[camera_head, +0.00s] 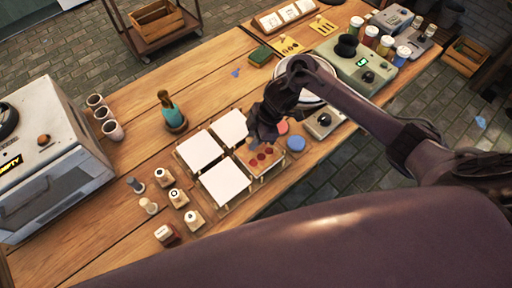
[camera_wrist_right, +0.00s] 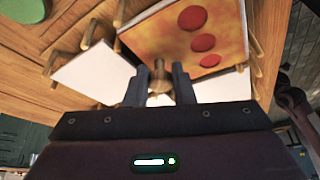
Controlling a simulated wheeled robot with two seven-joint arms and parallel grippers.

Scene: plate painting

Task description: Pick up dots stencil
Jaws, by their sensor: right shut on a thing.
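An orange-yellow painted square with red dots (camera_head: 262,158) lies in a wooden holder in the near tile group. It also shows at the top of the right wrist view (camera_wrist_right: 195,35). My right gripper (camera_head: 264,136) is low at its far edge. In the wrist view its fingertips (camera_wrist_right: 165,88) are shut on a small pale wooden knob (camera_wrist_right: 159,86). I cannot tell whether the knob belongs to the dotted square. My left gripper is not in view.
Three white tiles (camera_head: 225,182) lie in holders beside the dotted square. Red and blue round pads (camera_head: 296,143) are to the right.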

